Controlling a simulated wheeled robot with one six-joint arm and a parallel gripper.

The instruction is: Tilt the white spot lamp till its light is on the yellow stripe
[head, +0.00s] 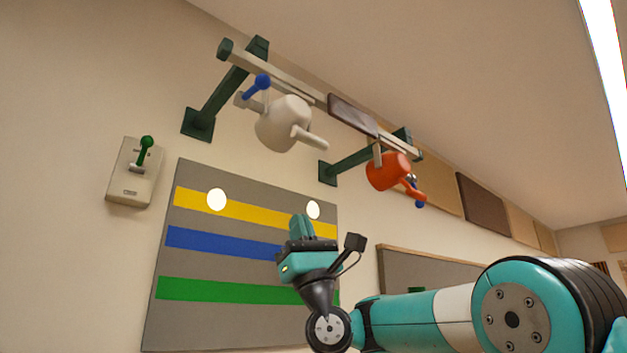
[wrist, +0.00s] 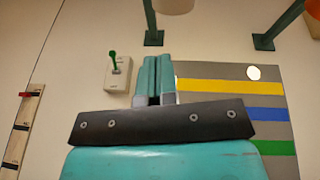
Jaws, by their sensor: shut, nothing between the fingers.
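The white spot lamp (head: 283,123) hangs from a rail high on the left in the head view. It has a blue-knobbed lever (head: 257,86) and a pale bar sticking out to the lower right. My gripper (head: 302,226) is shut and empty, below the lamp and apart from it, in front of the striped board. It also shows in the wrist view (wrist: 154,78). The yellow stripe (head: 262,213) is the board's top stripe. One light spot (head: 217,199) overlaps its upper left part. Another spot (head: 313,210) lies mostly above its right part. I cannot tell which lamp makes which.
A red lamp (head: 388,172) with a blue-tipped handle hangs farther right on the rail. Dark green brackets (head: 212,101) hold the rail to the wall. A wall box with a green lever (head: 136,172) is left of the board. Blue and green stripes lie below the yellow one.

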